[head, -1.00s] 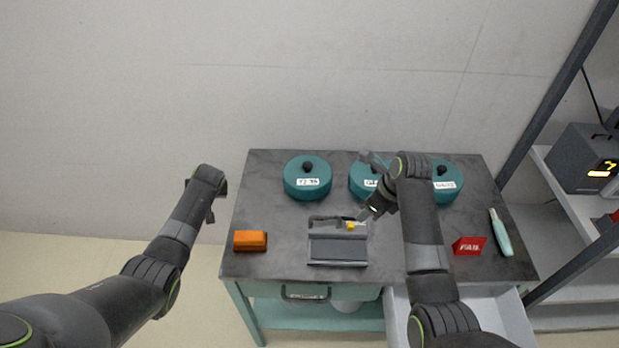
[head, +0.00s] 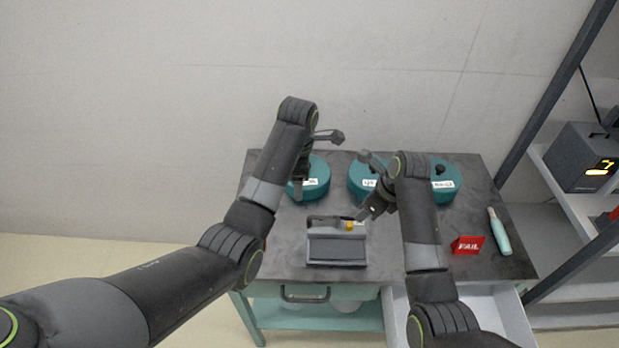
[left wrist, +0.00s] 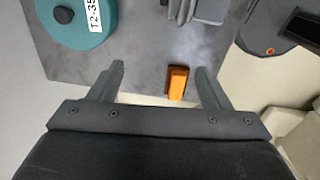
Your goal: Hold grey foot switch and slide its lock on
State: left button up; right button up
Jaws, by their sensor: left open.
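The grey foot switch (head: 337,251) lies on the cart top, with a small yellow piece (head: 349,225) at its back edge. Part of the switch shows at the top of the left wrist view (left wrist: 207,9). My right gripper (head: 365,187) is just behind and right of the switch, its fingers apart; its lower finger is close to the yellow piece, and I cannot tell whether they touch. My left gripper (head: 318,167) is open and empty over the left teal round pot (head: 318,189), behind and left of the switch. Its fingers also show apart in the left wrist view (left wrist: 163,70).
More teal pots, the middle one (head: 358,183) and right one (head: 446,187), stand along the back. A red FAIL sign (head: 467,245) and pale green bottle (head: 500,232) are at right. An orange block (left wrist: 178,82) is hidden by my left arm in the head view. An open drawer (head: 510,318) juts out front right.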

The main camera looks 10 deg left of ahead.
aim_at(309, 218)
pick_arm(q)
jog(key=shift+n+g, duration=0.3)
jog(key=shift+n, duration=0.5)
jog(key=d+f, duration=0.1)
jog(key=f, duration=0.4)
jog(key=s+d+f, duration=0.1)
jog(key=f, duration=0.4)
jog(key=d+f, duration=0.1)
jog(key=f, duration=0.4)
jog(key=shift+s+f, duration=0.3)
jog(key=shift+s, duration=0.05)
jog(key=c, duration=1.4)
jog(key=shift+c, duration=0.2)
pick_arm(e)
jog(key=shift+o, duration=0.4)
